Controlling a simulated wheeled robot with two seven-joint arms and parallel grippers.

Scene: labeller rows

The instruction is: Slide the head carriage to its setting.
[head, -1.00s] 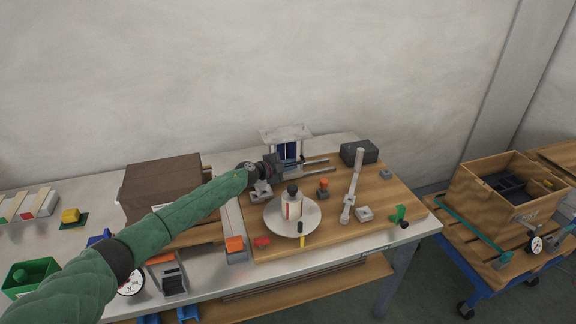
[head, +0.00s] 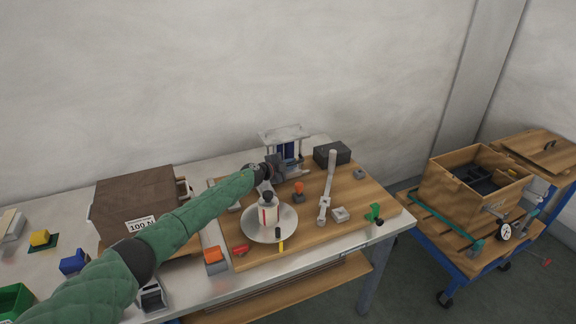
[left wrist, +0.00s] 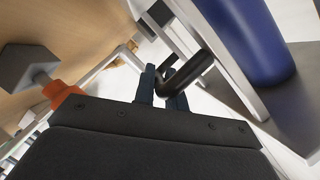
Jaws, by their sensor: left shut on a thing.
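The head carriage (head: 286,152) is a pale metal frame around a blue roll. It stands on rails at the back of the wooden board, behind the round plate. My left gripper (head: 272,168) is at the carriage's front left side. In the left wrist view, its fingers (left wrist: 162,86) are shut on a black bent handle (left wrist: 190,72) of the carriage. The blue roll (left wrist: 250,40) shows beside the handle. The setting marks cannot be made out. My right gripper is not in view.
A white bottle (head: 268,212) stands on the round plate (head: 250,232) in front. An orange-topped knob (head: 299,188), a pale upright lever (head: 328,185) and a dark box (head: 332,153) stand to the right. A brown box (head: 135,200) is at left.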

